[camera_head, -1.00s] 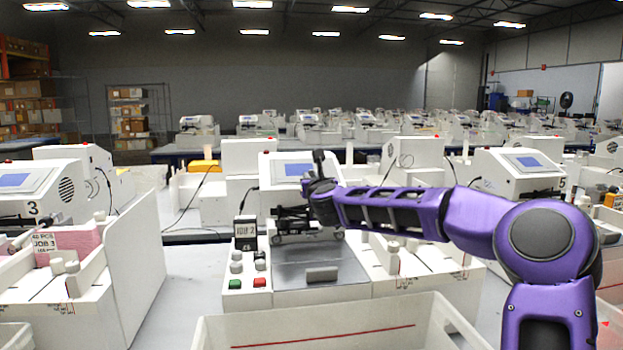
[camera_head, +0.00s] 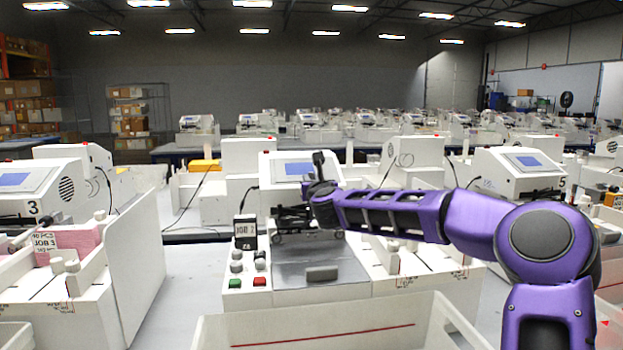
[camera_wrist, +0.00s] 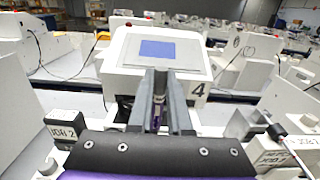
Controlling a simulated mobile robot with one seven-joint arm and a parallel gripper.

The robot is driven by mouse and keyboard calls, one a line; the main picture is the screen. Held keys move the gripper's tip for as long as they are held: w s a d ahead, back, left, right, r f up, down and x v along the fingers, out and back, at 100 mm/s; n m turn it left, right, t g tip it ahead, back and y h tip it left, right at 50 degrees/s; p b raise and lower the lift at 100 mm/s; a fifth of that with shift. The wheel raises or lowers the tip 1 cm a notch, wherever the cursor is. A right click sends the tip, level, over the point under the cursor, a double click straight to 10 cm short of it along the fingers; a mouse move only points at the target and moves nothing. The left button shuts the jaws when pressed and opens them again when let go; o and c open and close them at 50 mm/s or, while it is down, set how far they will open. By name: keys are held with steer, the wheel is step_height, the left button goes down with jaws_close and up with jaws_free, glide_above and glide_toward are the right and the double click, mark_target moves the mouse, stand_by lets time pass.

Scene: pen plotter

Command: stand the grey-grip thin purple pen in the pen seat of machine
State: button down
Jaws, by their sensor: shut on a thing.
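The machine (camera_head: 268,172) with a blue screen stands in the middle of the head view. Its white face, with the number 4, fills the middle of the wrist view (camera_wrist: 190,55). My gripper (camera_wrist: 160,78) is in front of it, its two grey fingers close together. A thin purple pen (camera_wrist: 157,112) shows as a narrow strip between the fingers, held by them. In the head view my gripper is over the dark carriage area of the machine, and the pen cannot be made out. The pen seat is hidden by the gripper and wrist.
A grey plate with a handle (camera_head: 322,274) lies in front of the carriage. A JOB 2 sign (camera_head: 245,232) and several knobs and buttons are at its left. An open white bin (camera_head: 330,325) stands in front. Machine 3 (camera_head: 75,172) is at left, another at right.

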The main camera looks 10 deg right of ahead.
steer(key=shift+f, duration=3.75)
steer(key=c, duration=0.8)
jaws_free()
steer(key=shift+o, duration=0.2)
steer(key=s, duration=1.7)
steer(key=shift+s+p, duration=0.2)
steer(key=shift+p, duration=0.2)
